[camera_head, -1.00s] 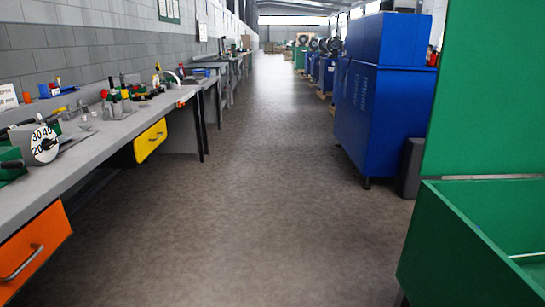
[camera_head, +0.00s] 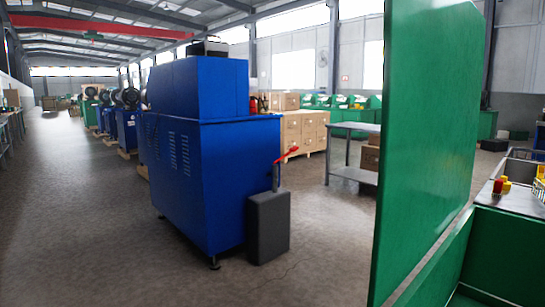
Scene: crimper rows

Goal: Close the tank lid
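No gripper of mine shows in the head view. A large green panel (camera_head: 432,130) stands upright on the right, close to me. Below and beside it is an open green box-like body (camera_head: 485,250), cut off by the frame edge; I cannot tell for sure whether these are the tank and its lid. A blue machine (camera_head: 215,185) stands left of the panel. A dark grey box (camera_head: 268,228) stands on the floor against its right side, with a red handle (camera_head: 287,155) above it. Whether the grey box has an open lid cannot be told.
A metal tray (camera_head: 515,195) with small red and yellow items is at the right edge. More blue machines line the aisle. The floor (camera_head: 90,230) at left and front is clear.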

